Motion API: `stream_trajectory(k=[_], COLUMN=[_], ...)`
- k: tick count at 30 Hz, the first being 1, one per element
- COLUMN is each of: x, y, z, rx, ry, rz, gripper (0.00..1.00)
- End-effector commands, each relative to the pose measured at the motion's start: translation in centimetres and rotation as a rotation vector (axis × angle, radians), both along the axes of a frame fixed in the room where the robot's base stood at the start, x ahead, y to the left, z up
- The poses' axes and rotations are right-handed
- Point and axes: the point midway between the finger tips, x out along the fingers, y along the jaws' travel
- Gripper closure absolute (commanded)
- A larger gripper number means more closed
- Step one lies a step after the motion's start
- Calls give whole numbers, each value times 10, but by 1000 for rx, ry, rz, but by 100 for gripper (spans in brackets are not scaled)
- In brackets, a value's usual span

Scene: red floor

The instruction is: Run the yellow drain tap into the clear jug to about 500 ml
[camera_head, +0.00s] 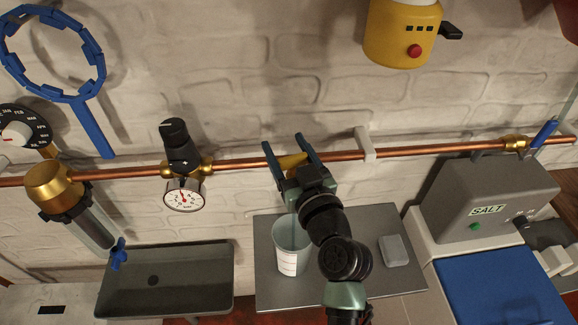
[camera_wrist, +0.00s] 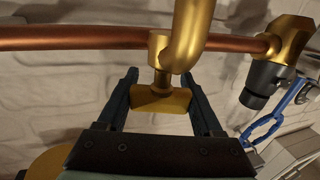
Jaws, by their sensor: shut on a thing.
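The yellow drain tap (camera_head: 291,161) sits on the copper pipe, partly hidden by my gripper. My gripper (camera_head: 284,146) reaches up to it with one dark finger on each side. In the wrist view, the tap's flat yellow handle (camera_wrist: 161,101) lies crosswise between the fingers of my gripper (camera_wrist: 160,78), which is shut on it. The brass body of the tap curves up past the top edge there. The clear jug (camera_head: 290,248) stands upright below the tap, with a pale marked scale on its front. My arm covers part of its right side. I cannot read its level.
The jug stands on a grey slab (camera_head: 266,292) with a small pale block (camera_head: 394,250) at right. A dark sink (camera_head: 168,282) is at left. A pressure gauge (camera_head: 184,196) hangs left of the tap. A grey salt unit (camera_head: 480,200) stands at right.

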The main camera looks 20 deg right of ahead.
Motion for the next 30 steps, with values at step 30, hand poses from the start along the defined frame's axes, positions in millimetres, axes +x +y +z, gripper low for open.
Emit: stream_trajectory(k=[30], x=[-8], y=[21], z=[-3], rx=[-2], ry=[-2], rz=[810], gripper=[88])
